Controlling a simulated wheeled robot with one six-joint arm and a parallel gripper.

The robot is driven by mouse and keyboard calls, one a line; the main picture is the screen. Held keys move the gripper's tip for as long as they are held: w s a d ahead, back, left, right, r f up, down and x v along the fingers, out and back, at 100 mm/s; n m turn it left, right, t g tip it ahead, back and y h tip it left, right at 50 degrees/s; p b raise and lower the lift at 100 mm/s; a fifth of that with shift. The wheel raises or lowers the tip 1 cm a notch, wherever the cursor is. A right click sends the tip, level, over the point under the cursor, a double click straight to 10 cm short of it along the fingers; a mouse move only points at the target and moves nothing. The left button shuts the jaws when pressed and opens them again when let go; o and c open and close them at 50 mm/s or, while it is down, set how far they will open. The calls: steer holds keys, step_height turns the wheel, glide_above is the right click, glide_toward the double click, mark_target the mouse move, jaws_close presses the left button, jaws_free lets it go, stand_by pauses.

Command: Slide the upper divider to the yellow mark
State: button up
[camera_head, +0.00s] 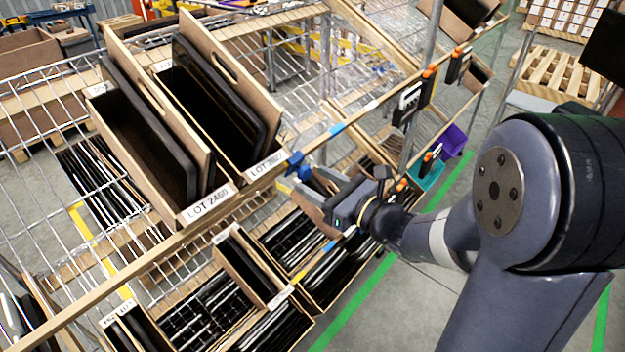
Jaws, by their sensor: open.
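A bright blue divider clip (297,165) sits on the upper wooden rail (232,211), just right of the carton labelled LOT. A small yellow patch (283,187), which looks like the yellow mark, shows on or just below the rail, slightly left of and below the clip. My gripper (302,181) is open, with its grey fingers right beside the clip on its lower right. I cannot tell whether a finger touches the clip. The fingers partly hide the rail there.
Tilted cartons with dark contents, one labelled LOT 2460 (207,203), stand left of the clip. A light blue mark (337,129) lies further right on the rail. More cartons (248,266) sit on the lower tier. Orange-and-black clips (428,78) hang at the right.

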steer(key=v, duration=0.9)
steer(key=shift+b, duration=0.45)
steer(key=shift+a, duration=0.1)
steer(key=p+x, duration=0.1)
steer(key=x, duration=0.9)
steer(key=shift+w, duration=0.1)
steer(key=shift+w+a, duration=0.15)
steer(key=shift+w, duration=0.1)
